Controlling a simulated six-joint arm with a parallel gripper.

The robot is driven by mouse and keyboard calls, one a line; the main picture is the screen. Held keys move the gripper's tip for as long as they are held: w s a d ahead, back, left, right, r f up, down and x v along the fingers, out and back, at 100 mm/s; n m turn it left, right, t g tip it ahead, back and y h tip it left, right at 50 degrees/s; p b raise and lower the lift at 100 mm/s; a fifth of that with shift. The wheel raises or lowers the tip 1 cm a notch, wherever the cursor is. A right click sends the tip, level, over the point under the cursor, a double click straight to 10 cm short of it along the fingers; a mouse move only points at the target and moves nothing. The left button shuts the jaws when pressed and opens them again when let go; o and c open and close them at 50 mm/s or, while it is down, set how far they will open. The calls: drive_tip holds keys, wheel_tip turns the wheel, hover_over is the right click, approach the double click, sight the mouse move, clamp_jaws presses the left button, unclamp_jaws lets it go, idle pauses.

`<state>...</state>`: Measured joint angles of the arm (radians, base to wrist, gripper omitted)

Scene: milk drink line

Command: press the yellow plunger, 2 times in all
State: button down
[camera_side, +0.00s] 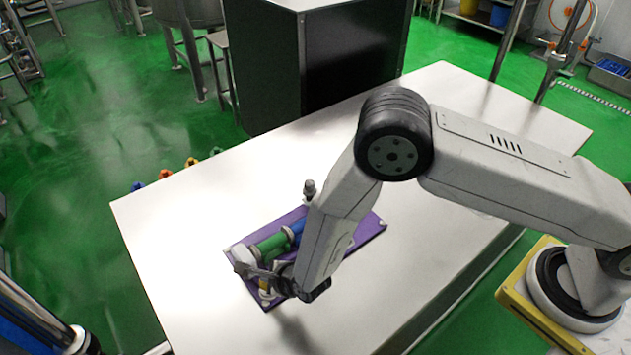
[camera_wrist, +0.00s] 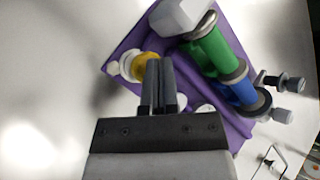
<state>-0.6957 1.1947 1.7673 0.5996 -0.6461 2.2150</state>
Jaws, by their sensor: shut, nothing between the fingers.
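The yellow plunger (camera_wrist: 147,64) stands near one corner of a purple plate (camera_wrist: 120,52), with a white round part (camera_wrist: 128,67) beside the yellow. In the side view only a small bit of the yellow (camera_side: 264,286) shows below my gripper (camera_side: 258,272). In the wrist view my gripper (camera_wrist: 158,64) is shut and empty, and its fingertips overlap the right edge of the yellow part. I cannot tell whether they touch it or hover above it. My fingers and wrist hide part of the plate.
A green cylinder (camera_wrist: 212,46) and a blue cylinder (camera_wrist: 240,91) lie in line on the plate, close to my gripper. A pale faceted knob (camera_wrist: 178,16) is at the green end.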

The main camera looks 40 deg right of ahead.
drive_tip(key=shift+f, duration=0.75)
idle(0.9)
drive_tip(key=shift+r, duration=0.2)
idle(0.3)
drive_tip(key=shift+r, duration=1.3)
drive_tip(key=shift+r, duration=0.1)
drive_tip(key=shift+r, duration=2.45)
idle(0.7)
wheel_tip(320, 180, up, 4)
drive_tip(key=shift+f, duration=0.1)
idle(0.3)
drive_tip(key=shift+f, duration=0.15)
